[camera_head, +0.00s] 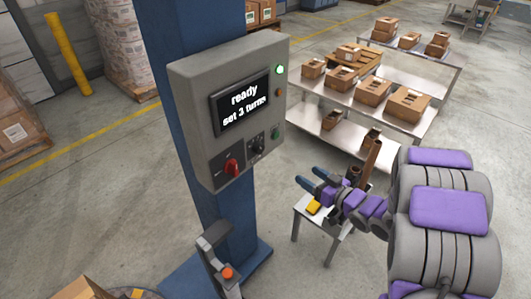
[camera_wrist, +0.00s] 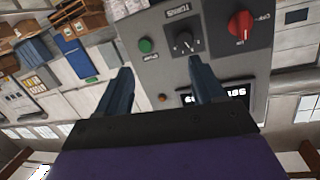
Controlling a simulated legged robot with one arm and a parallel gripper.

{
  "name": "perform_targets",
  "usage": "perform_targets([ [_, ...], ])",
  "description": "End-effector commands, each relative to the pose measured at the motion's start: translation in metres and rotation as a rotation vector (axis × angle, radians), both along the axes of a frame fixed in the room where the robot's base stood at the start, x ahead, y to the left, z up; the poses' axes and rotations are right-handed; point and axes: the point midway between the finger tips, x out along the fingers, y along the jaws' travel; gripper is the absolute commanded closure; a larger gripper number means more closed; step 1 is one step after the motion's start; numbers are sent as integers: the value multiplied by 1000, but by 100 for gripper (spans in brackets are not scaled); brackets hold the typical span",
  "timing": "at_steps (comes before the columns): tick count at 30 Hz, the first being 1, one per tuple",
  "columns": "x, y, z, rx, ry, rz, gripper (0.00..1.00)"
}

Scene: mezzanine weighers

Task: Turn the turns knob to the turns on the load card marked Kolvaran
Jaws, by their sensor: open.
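The turns knob (camera_head: 257,146) is a small black dial low on the front of a grey control box (camera_head: 190,98). It also shows in the wrist view (camera_wrist: 185,42) beside its TURNS label, with the panel upside down; its exact setting is too small to read. The screen (camera_head: 240,104) reads "ready set 3 turns". My gripper (camera_head: 311,178) is to the right of the box and below the knob's height in the picture. Its blue fingers (camera_wrist: 162,72) are apart with nothing between them; the knob appears beyond the right finger. No card marked Kolvaran is readable.
A red switch (camera_head: 232,167) sits left of the knob and a green button (camera_head: 276,134) right of it. The box hangs on a blue column (camera_head: 185,35). A small table (camera_head: 331,218) with a yellow item (camera_head: 313,207) stands below my arm. Shelves with cartons (camera_head: 395,100) stand behind.

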Motion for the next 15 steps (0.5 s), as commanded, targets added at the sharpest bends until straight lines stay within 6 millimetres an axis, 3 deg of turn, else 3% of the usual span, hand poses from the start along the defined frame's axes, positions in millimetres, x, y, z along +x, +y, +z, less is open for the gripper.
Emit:
perform_targets([
  [7, -16, 18, 6, 176, -31, 84, 32],
  [15, 0, 39, 6, 185, -33, 90, 32],
])
